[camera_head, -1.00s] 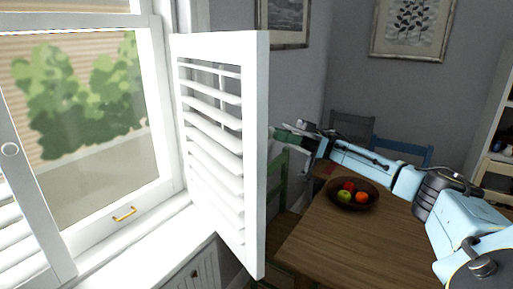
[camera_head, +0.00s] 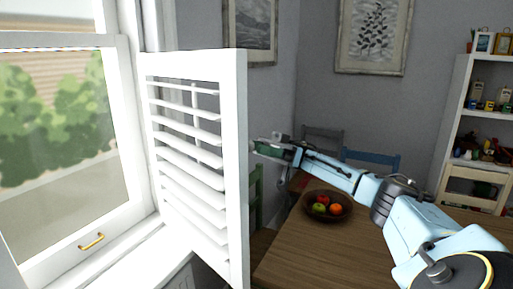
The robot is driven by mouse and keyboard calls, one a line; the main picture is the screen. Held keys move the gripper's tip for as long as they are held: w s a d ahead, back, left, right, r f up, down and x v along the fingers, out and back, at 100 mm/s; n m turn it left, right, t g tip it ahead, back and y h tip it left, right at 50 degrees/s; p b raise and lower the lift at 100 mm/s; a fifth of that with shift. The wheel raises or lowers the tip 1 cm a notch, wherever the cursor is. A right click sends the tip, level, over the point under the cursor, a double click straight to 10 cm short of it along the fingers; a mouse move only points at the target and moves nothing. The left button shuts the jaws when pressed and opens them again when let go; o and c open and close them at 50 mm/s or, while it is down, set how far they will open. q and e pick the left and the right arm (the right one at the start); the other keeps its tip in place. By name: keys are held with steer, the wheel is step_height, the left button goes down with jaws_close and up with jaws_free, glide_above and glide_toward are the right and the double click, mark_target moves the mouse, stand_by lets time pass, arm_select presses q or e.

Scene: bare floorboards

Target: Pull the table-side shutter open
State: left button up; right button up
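The table-side shutter (camera_head: 236,170) is a white louvred panel. It stands swung out from the window (camera_head: 60,140), its free edge towards the table. My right gripper (camera_head: 258,147) is just right of the shutter's free edge, at about its mid height; its fingertips are partly hidden or too small to read, and I cannot tell whether it touches the panel. My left gripper is not in view.
A wooden table (camera_head: 330,255) with a fruit bowl (camera_head: 327,206) lies below my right arm. A green chair (camera_head: 256,190) and a blue chair (camera_head: 370,160) stand by it. A shelf (camera_head: 462,110) is at right. The sill (camera_head: 130,262) is clear.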

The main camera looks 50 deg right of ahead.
steer(key=b+v, duration=0.4)
steer(key=v, duration=0.3)
steer(key=shift+d, duration=0.25)
steer(key=shift+f, duration=0.15)
stand_by(0.7)
